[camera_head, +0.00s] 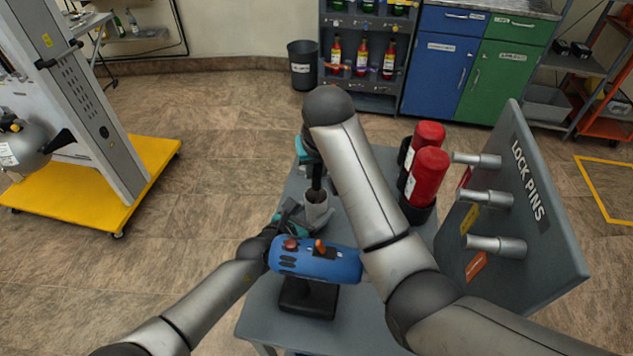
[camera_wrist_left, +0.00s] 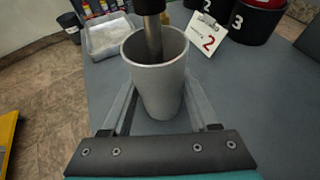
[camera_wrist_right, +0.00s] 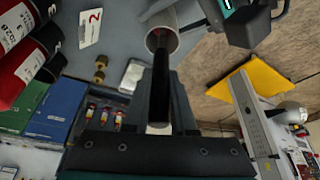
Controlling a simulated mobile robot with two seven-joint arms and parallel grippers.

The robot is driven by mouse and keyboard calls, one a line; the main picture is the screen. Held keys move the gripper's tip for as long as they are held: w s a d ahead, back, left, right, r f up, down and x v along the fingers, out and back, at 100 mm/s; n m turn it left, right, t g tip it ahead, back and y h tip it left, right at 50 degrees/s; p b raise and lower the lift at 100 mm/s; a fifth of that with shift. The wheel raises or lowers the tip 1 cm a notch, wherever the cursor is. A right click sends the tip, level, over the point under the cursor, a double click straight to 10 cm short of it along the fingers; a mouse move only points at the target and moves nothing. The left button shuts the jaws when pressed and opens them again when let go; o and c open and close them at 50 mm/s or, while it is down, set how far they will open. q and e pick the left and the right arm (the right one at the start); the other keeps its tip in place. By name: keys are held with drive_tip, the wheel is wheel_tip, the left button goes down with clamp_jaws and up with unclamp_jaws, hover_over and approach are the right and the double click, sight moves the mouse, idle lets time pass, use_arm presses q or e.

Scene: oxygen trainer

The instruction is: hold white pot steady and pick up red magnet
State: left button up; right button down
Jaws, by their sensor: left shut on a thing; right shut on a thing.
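The white pot (camera_head: 317,210) stands upright over the grey bench, and its open mouth shows in the left wrist view (camera_wrist_left: 160,85). My left gripper (camera_head: 303,213) has its fingers on either side of the pot and is shut on it. My right gripper (camera_head: 317,180) is above the pot, shut on a black rod (camera_wrist_right: 160,95). The rod's grey metal shaft (camera_wrist_left: 154,38) reaches down into the pot. The red magnet cannot be made out for certain; a small reddish patch shows by the pot's mouth in the right wrist view. The pot's bottom is hidden.
A blue device (camera_head: 318,262) on a black stand is in front of the pot. Red cylinders (camera_head: 427,175) and a grey lock-pin panel (camera_head: 530,210) stand to the right. A numbered card (camera_wrist_left: 208,38) and a pale tray (camera_wrist_left: 108,35) lie beyond the pot.

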wheel_tip(320, 180, up, 7)
drive_tip(key=shift+f, duration=0.2)
use_arm(q)
drive_tip(key=o, duration=1.4)
drive_tip(key=shift+s, duration=0.1)
drive_tip(key=shift+s+a+r, duration=0.2)
drive_tip(key=shift+s+a, duration=0.05)
drive_tip(key=shift+s, duration=0.2)
drive_tip(key=v, duration=1)
drive_tip(key=shift+s+a+r, duration=0.15)
drive_tip(key=shift+s+a, duration=0.05)
drive_tip(key=shift+a, duration=0.1)
